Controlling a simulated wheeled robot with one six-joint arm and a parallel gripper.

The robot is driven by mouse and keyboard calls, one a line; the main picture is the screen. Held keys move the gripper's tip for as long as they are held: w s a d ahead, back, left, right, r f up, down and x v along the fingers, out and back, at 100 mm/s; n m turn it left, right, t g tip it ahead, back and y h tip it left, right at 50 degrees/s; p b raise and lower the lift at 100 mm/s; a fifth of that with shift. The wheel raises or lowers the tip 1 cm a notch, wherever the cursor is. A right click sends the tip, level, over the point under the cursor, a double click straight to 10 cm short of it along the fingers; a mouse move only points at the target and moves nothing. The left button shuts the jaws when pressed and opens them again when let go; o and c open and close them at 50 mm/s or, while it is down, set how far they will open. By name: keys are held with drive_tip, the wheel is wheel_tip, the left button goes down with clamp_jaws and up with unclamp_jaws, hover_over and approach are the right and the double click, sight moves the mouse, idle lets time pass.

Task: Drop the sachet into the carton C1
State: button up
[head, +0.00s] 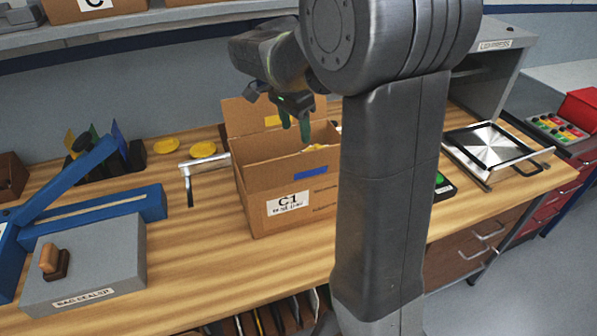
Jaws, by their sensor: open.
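The carton C1 (262,210) stands upright on the wooden bench, a brown box with its top open, a white C1 label and a blue strip on the front. My gripper (295,124) is open over the carton's opening, with green fingers pointing down and nothing seen between them. A small pale and yellow bit (318,147) shows at the carton's rim below the fingers. I cannot tell whether it is the sachet. Most of the carton's inside is hidden by its front wall, and my arm covers its right side.
A grey bag sealer (95,260) with a blue lever is at the left of the bench (215,270). Yellow discs (203,150) and a metal bracket (187,180) lie left of the carton. A framed metal plate (495,148) is at the right.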

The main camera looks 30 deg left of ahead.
wheel_tip(320, 180, up, 8)
drive_tip(key=s, duration=0.1)
drive_tip(key=shift+a+r, duration=0.15)
drive_tip(key=shift+a, duration=0.1)
drive_tip(key=shift+s, duration=0.1)
wheel_tip(320, 180, down, 10)
drive_tip(key=w+p, duration=0.2)
drive_tip(key=p, duration=0.1)
drive_tip(key=shift+d, duration=0.4)
idle(0.5)
